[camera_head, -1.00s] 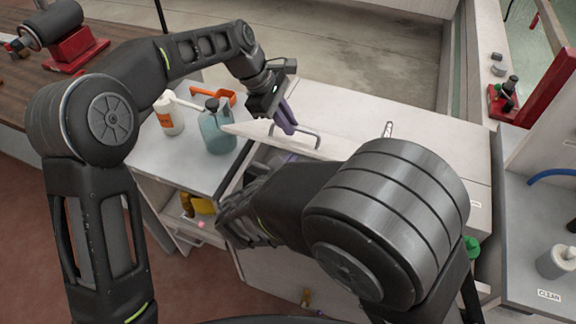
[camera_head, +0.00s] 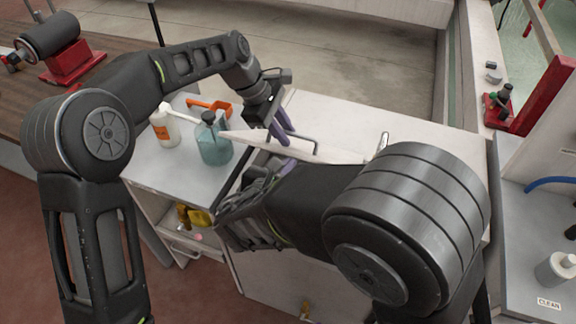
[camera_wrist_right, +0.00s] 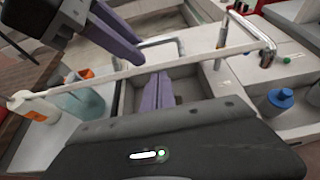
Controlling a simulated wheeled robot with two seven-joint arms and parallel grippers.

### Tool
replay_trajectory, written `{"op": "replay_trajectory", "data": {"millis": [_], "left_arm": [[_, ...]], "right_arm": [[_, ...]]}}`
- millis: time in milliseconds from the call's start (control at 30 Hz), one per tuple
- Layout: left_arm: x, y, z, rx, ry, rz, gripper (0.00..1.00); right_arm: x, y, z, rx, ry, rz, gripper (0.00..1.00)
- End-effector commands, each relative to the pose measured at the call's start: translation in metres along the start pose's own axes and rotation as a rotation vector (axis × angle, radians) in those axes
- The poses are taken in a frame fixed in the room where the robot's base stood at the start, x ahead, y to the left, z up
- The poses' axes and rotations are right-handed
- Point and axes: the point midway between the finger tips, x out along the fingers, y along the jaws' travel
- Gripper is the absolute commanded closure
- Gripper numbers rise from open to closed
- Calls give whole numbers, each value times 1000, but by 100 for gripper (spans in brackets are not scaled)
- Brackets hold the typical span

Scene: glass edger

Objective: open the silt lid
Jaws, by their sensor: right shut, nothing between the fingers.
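The silt lid (camera_head: 325,151) is a pale panel, raised and tilted over an opening in the white cabinet top. A wire handle stands by it. In the right wrist view the lid shows nearly edge-on as a thin pale strip (camera_wrist_right: 200,61). My left gripper (camera_head: 281,127) has its purple fingers beside the wire handle; I cannot tell whether they grip it. They also show in the right wrist view (camera_wrist_right: 121,44). My right gripper (camera_wrist_right: 157,92) is shut and empty, its fingers at the open compartment below the lid edge. In the head view my right arm partly hides it.
A teal bottle (camera_head: 214,145), a white bottle (camera_head: 165,130) and an orange scoop (camera_head: 211,106) stand on the grey counter to the left. A chrome handle (camera_head: 384,140) is to the right. A clean-labelled bottle (camera_head: 558,268) stands at far right.

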Motion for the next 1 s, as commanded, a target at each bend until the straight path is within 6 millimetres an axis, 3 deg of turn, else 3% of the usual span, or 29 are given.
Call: {"op": "replay_trajectory", "data": {"millis": [33,167,600,767,1000], "left_arm": [[1,-9,-6,-7,6,-28,67],[-16,-8,-6,-7,7,-22,67],[-105,-3,0,-2,4,1,67],[-119,-2,1,-1,2,2,67],[-121,-3,2,0,1,2,67]], "right_arm": [[4,-2,9,10,-18,-7,100],[4,-2,9,9,-18,-8,100],[2,-1,5,5,-11,-6,100],[2,-1,4,4,-9,-5,100],[2,-1,4,3,-8,-5,100]]}}
